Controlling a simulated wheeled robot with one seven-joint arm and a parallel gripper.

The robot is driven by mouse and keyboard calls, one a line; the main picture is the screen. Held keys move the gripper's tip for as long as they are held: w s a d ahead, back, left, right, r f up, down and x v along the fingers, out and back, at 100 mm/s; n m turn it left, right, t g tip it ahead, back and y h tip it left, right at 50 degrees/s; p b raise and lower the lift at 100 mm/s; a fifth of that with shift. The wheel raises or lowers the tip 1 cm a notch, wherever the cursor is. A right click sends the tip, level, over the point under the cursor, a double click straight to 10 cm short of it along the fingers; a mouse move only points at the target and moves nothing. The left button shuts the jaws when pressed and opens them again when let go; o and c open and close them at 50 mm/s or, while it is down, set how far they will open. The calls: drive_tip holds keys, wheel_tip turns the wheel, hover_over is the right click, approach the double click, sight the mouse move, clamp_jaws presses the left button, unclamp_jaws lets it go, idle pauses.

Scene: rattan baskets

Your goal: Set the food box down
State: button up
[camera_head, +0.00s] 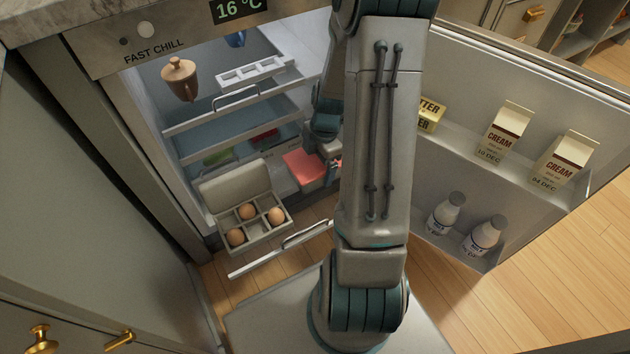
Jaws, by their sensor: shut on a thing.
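A food box with a flat red top (304,168) is in the lower part of the open fridge, to the right of the egg box. My gripper (334,166) is at its right side and shut on it. My arm hides part of the gripper, and the fingertips are small and hard to make out. I cannot tell whether the underside of the food box touches anything.
An open egg box (262,234) with several brown eggs stands left of the food box. A pulled-out drawer front (280,250) is below. Fridge shelves (232,113) rise behind, with a brown jug (179,78). The open door (470,150) holds cartons and bottles at right.

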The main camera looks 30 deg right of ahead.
drive_tip(key=shift+f+b, duration=1.05)
drive_tip(key=shift+f, duration=1.95)
drive_tip(key=shift+f, duration=0.25)
drive_tip(key=o, duration=0.9)
drive_tip(key=shift+r, duration=0.1)
drive_tip(key=shift+o, duration=0.2)
drive_tip(key=r+p, duration=0.1)
drive_tip(key=r, duration=0.1)
drive_tip(key=r+p, duration=0.1)
drive_tip(key=r, duration=0.2)
drive_tip(key=d+r+p, duration=0.1)
drive_tip(key=r, duration=0.1)
drive_tip(key=shift+r+p, duration=0.25)
drive_tip(key=shift+p, duration=0.05)
drive_tip(key=shift+a+r+m, duration=0.25)
drive_tip(key=shift+r+m, duration=0.05)
drive_tip(key=shift+r, duration=0.3)
drive_tip(key=s+a+r+m+h, duration=0.1)
drive_tip(key=s+a+r+m, duration=0.5)
drive_tip(key=r+m, duration=0.3)
drive_tip(key=s+a+r+m+t, duration=0.1)
drive_tip(key=s+a+r+m, duration=0.4)
drive_tip(key=a+r+m, duration=0.2)
drive_tip(key=shift+s+a+r+m+h, duration=0.15)
drive_tip(key=shift+s+r+m+h, duration=0.25)
drive_tip(key=shift+r+m, duration=0.5)
